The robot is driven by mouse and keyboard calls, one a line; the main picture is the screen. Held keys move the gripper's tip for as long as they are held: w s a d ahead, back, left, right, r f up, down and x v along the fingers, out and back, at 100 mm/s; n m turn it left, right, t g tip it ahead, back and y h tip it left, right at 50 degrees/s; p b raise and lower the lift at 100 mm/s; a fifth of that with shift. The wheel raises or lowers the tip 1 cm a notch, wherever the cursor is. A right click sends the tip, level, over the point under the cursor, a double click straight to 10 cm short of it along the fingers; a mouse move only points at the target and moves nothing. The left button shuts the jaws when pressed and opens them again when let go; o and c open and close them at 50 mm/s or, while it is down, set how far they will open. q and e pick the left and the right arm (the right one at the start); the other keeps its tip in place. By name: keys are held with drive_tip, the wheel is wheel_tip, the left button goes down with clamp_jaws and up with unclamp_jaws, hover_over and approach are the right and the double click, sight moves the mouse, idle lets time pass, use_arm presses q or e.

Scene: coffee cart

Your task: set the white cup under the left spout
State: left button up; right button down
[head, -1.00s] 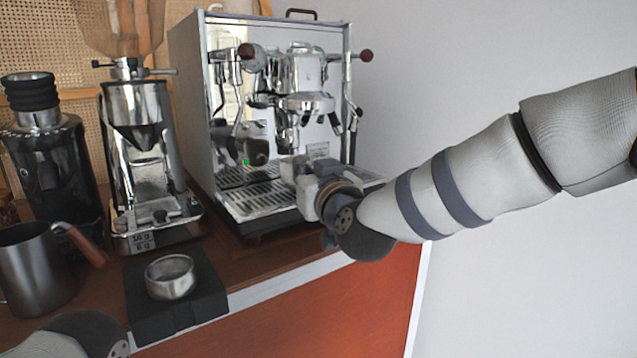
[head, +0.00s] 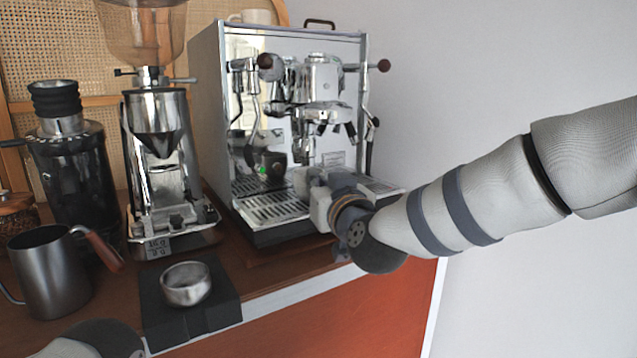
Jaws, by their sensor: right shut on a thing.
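The espresso machine (head: 290,110) stands at the back of the cart. Its group head with spouts (head: 322,118) hangs above the slotted drip tray (head: 270,208). My right gripper (head: 304,184) reaches in from the right, low over the right part of the tray and below the group head. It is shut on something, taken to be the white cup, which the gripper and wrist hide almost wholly. I cannot tell whether the cup touches the tray.
Pale cups (head: 258,17) stand on top of the machine. A grinder (head: 157,150), a black grinder (head: 70,165) and a dark pitcher (head: 48,270) stand at left. A metal ring-shaped piece (head: 186,284) sits on a black mat (head: 215,318). The left part of the drip tray is clear.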

drive_tip(key=c, duration=1.7)
unclamp_jaws()
